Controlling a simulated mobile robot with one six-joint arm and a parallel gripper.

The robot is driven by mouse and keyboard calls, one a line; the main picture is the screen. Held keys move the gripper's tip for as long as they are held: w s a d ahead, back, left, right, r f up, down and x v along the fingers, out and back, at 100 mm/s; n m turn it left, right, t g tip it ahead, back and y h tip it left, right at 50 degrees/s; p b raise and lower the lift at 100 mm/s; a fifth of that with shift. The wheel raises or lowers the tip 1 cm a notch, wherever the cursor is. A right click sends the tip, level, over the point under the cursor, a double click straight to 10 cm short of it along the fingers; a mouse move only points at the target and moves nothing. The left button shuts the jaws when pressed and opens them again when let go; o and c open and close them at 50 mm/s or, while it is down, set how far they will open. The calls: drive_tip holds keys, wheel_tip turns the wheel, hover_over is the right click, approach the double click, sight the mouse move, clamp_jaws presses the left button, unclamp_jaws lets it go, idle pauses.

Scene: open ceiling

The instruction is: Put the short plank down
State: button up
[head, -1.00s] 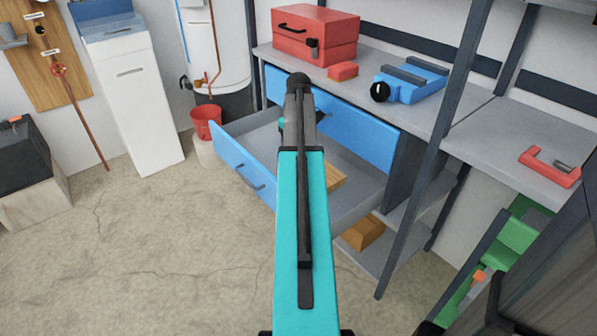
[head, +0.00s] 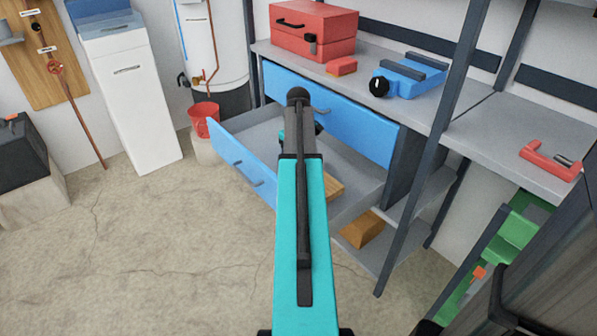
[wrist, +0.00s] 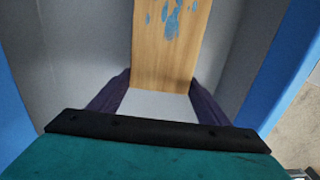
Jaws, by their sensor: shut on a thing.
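The short plank is light wood with blue paint smears. In the wrist view the plank (wrist: 168,50) runs up from between the two dark fingers of my gripper (wrist: 158,88), which is shut on it. In the head view an end of the plank (head: 333,187) shows just right of my arm, inside the open drawer (head: 262,128). The rest of it and my gripper are mostly hidden behind the arm. I cannot tell whether the plank touches the drawer floor.
The drawer's blue front (head: 240,160) stands out over the floor. A wooden block (head: 362,229) lies on the lower shelf. A red toolbox (head: 314,30), a red block (head: 341,66) and a blue vise (head: 408,77) stand on the workbench. A red bucket (head: 204,119) is left of the drawer.

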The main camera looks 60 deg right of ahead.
drive_tip(key=shift+f, duration=0.1)
drive_tip(key=shift+f+b, duration=0.35)
drive_tip(key=shift+f, duration=1.5)
drive_tip(key=o, duration=1.3)
drive_tip(key=shift+c, duration=0.2)
wheel_tip(320, 180, up, 12)
drive_tip(key=shift+p, duration=1)
drive_tip(key=shift+r, duration=0.1)
